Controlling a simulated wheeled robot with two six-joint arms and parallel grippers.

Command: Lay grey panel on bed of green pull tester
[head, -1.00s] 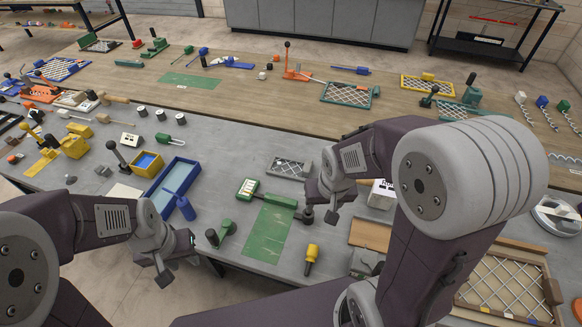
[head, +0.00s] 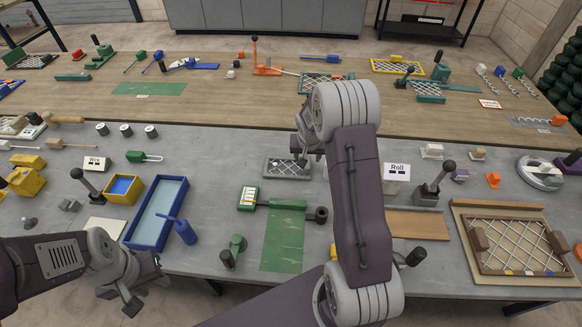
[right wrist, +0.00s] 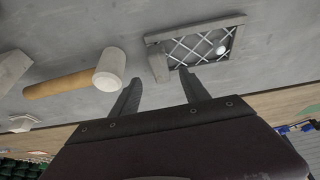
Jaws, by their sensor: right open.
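The grey panel (head: 287,169), a small grey frame with diamond wire mesh, lies flat on the grey bench in the head view. It also shows in the right wrist view (right wrist: 176,37), with a grey block at its near left corner. My right gripper (head: 302,158) is open and empty beside the panel's right part in the head view; its fingers (right wrist: 163,95) point toward the panel. The green pull tester has a flat green bed (head: 284,245), a green crossbar, a dial box (head: 248,197) and a dark knob. Its bed is bare. My left gripper (head: 143,284) looks open and empty at the front left.
A blue tray (head: 150,225) stands left of the tester. A green-handled tool (head: 233,251) is near the bed's left side. A wooden frame with mesh (head: 515,246) lies at the right. A tan roller (right wrist: 70,87) shows in the right wrist view.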

